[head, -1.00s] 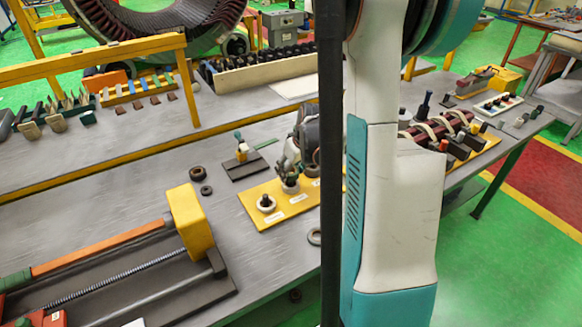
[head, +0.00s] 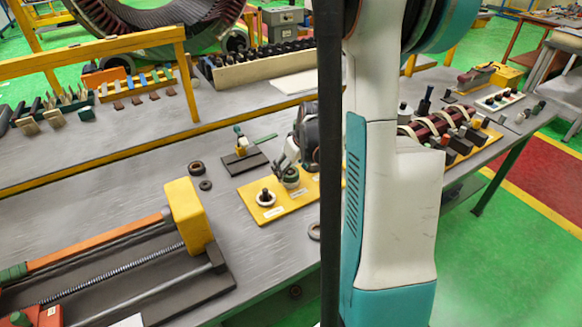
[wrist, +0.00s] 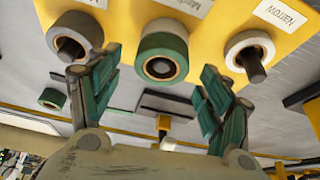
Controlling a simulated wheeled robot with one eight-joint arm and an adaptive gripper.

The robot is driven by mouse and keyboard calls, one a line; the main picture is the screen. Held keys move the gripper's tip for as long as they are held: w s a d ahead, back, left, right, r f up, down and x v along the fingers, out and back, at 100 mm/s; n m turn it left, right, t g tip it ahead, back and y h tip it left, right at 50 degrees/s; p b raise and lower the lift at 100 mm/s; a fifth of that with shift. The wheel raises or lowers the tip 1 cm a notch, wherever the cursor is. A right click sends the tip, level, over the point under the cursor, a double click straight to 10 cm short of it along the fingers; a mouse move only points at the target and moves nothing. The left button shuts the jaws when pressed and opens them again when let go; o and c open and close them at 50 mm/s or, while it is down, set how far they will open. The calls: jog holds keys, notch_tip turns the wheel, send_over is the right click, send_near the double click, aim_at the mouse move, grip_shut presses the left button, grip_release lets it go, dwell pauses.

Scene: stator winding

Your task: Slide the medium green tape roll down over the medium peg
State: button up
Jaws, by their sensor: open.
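The green tape roll (wrist: 162,52) is at the middle station of the yellow board (wrist: 115,12), around the dark medium peg, whose end (wrist: 160,67) shows inside its core. The label behind it is partly cut off. In the head view the roll (head: 290,177) sits upright on the board; its underside contact is hard to see. My gripper (wrist: 158,88) is open, its green fingers spread on either side of the roll and apart from it. In the head view my gripper (head: 285,163) is just above the roll, partly hidden by my arm.
A loose green roll (wrist: 52,98) lies on the table. Dark rings (head: 197,168) lie left of the board, near a small dark stand (head: 244,160). A yellow-ended screw fixture (head: 187,215) stands front left.

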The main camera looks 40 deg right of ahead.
jog(key=shift+r, duration=0.1)
jog(key=v, duration=1.1)
jog(key=shift+r, duration=0.4)
jog(key=shift+s, duration=0.1)
